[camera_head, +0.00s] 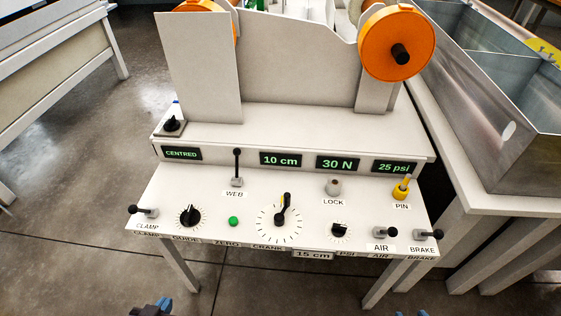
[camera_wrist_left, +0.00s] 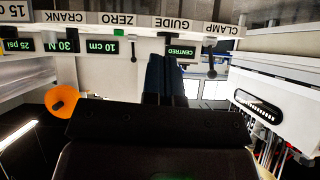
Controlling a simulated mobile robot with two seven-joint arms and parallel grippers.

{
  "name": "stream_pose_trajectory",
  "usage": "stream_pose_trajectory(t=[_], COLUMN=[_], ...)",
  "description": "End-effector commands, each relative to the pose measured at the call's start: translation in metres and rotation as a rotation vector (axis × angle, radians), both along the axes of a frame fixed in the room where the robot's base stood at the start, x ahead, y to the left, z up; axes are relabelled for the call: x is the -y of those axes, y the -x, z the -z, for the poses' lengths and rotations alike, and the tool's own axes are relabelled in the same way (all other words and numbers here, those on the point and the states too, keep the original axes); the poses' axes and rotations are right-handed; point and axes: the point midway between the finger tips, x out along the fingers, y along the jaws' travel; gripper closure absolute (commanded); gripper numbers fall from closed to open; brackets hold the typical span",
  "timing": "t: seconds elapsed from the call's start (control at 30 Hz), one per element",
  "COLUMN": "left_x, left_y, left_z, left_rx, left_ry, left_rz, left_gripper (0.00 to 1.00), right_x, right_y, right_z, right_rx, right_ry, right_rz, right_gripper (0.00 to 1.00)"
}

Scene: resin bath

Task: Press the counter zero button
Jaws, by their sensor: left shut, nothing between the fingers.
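The counter zero button is a small round green button (camera_head: 233,221) on the sloped white panel, above the ZERO label (camera_head: 227,244). The ZERO label also shows upside down in the left wrist view (camera_wrist_left: 116,20). The counter display (camera_head: 281,159) reads 10 cm. My left gripper (camera_head: 160,305) shows only its blue fingertips at the bottom edge of the head view, below and left of the button and apart from it. In the left wrist view its blue fingers (camera_wrist_left: 165,76) are together and empty. My right gripper barely shows as blue bits at the bottom edge of the head view.
Near the button are the guide knob (camera_head: 189,216), the crank dial (camera_head: 280,222) and the upright WEB lever (camera_head: 237,168). The clamp lever (camera_head: 143,211) sticks out at left. A metal bath (camera_head: 490,120) stands at right. The floor before the panel is clear.

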Motion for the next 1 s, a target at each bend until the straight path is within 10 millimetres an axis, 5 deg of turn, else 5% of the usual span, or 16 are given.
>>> stream_pose_trajectory(t=[0.77, 1.0], left_x=[0.000, 0.002], left_y=[-0.002, -0.030], left_z=[-0.001, -0.020], left_rx=[0.003, 0.062], left_ry=[-0.002, -0.010], left_rz=[0.003, 0.027], left_gripper=[1.00, 1.00], right_x=[0.002, -0.001], right_y=[0.001, -0.004], right_z=[0.000, -0.007], right_rx=[-0.001, 0.012], right_ry=[0.006, -0.004], right_rz=[-0.004, 0.001], right_gripper=[0.57, 0.57])
